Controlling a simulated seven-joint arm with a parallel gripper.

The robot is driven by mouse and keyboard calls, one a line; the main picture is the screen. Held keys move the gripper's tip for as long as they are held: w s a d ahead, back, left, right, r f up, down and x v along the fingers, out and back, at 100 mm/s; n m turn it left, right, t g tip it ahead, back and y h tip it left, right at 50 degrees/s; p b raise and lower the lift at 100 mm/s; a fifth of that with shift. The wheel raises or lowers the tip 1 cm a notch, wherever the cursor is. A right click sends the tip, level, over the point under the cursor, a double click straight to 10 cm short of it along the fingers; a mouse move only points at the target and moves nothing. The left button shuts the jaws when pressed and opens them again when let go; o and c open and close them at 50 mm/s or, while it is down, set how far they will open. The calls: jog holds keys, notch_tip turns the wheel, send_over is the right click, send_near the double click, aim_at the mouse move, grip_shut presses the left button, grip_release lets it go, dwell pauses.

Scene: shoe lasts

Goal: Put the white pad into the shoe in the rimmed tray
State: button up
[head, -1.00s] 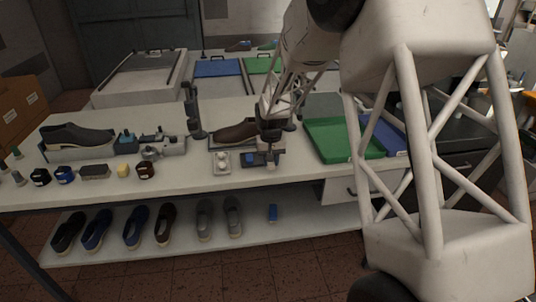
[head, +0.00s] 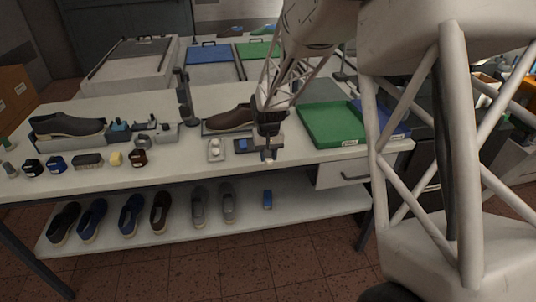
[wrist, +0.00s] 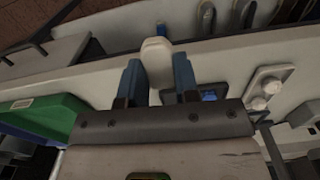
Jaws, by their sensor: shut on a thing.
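My gripper (head: 268,150) is shut on the white pad (wrist: 157,62), which is a pale rounded piece between the two blue fingers in the wrist view (wrist: 158,82). In the head view the pad is a small pale spot (head: 268,156) below the fingers, near the bench's front edge. A brown shoe (head: 229,117) lies behind and left of my gripper, in a low dark tray (head: 207,130). A dark grey shoe (head: 68,124) sits in a grey tray (head: 42,136) at the far left. The shoes' insides are hard to make out.
A dark stand with a blue piece (head: 243,146) and a white block with round knobs (head: 215,150) are left of my gripper. A green tray (head: 332,122) is to the right. A dark post (head: 185,95) rises beside the brown shoe. Several shoes stand on the lower shelf (head: 300,203).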

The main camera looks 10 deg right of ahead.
jog(key=shift+w, duration=0.1)
dwell(0.3)
jog(key=w+r+n, duration=0.4)
jog(key=w+n, duration=0.2)
jog(key=w, duration=0.4)
jog(key=w+r+n, duration=0.4)
jog(key=w+n, duration=0.2)
jog(key=w, duration=0.5)
jog(key=w+r+n, duration=0.4)
jog(key=w+n, duration=0.2)
jog(key=w, duration=0.4)
jog(key=shift+w+d, duration=0.15)
jog(key=shift+f, duration=0.2)
jog(key=shift+f, duration=3)
